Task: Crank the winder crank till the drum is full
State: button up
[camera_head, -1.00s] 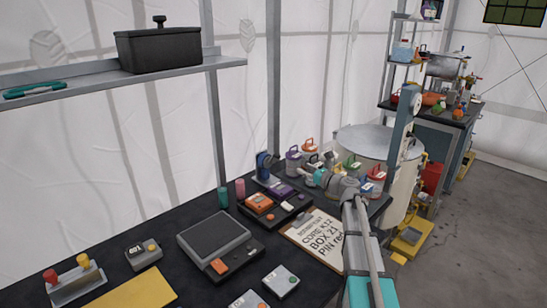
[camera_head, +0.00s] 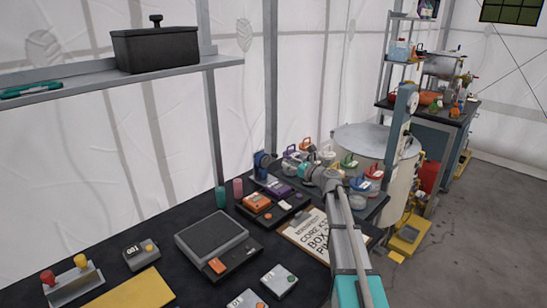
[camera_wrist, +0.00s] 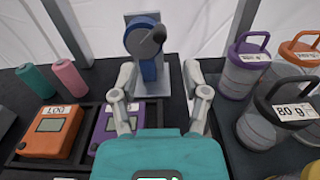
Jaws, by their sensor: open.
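The winder, a blue round drum (camera_wrist: 145,68) on a grey upright plate (camera_wrist: 168,80), stands ahead of my gripper in the wrist view. A dark grey crank part with a round knob (camera_wrist: 159,34) sits on its front near the top. In the head view the winder (camera_head: 262,163) stands at the back of the dark bench. My gripper (camera_wrist: 160,75) is open and empty, with its fingers spread to either side of the winder in the picture. No contact is visible. In the head view my gripper (camera_head: 308,172) is small and partly hidden among containers.
An orange logger (camera_wrist: 50,132) and a purple box (camera_wrist: 115,125) lie in a dark tray at left. Teal (camera_wrist: 36,80) and pink (camera_wrist: 69,77) cylinders stand behind.

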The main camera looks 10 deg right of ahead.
aim_at(277, 156)
jog(key=x, duration=0.8)
jog(key=shift+a, duration=0.1)
grip_shut()
jog(key=shift+a, duration=0.3)
jog(key=shift+d, duration=0.3)
